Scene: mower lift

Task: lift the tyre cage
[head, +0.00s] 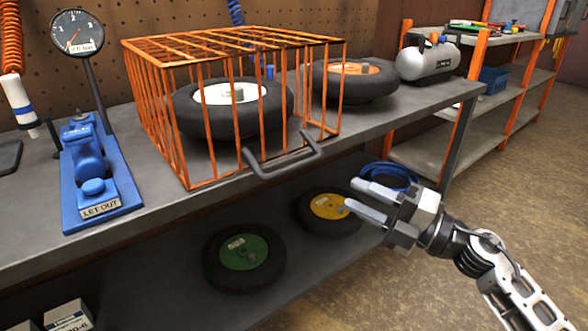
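The orange wire tyre cage (153,108) stands on the grey workbench, covering a black tyre with a white hub (180,112). A dark grey handle (284,166) sticks out from the lower front of the cage. My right gripper (354,196) is in front of the bench, to the right of and below the handle, apart from it. Its two fingers point left with a gap between them, and nothing is held. My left gripper is not in view.
A tyre with an orange hub (350,86) and an air tank (428,60) stand right of the cage. A blue pump (90,165) with a gauge (77,32) stands left. Tyres with green (244,274) and yellow hubs (327,222) lie on the lower shelf. The floor at right is clear.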

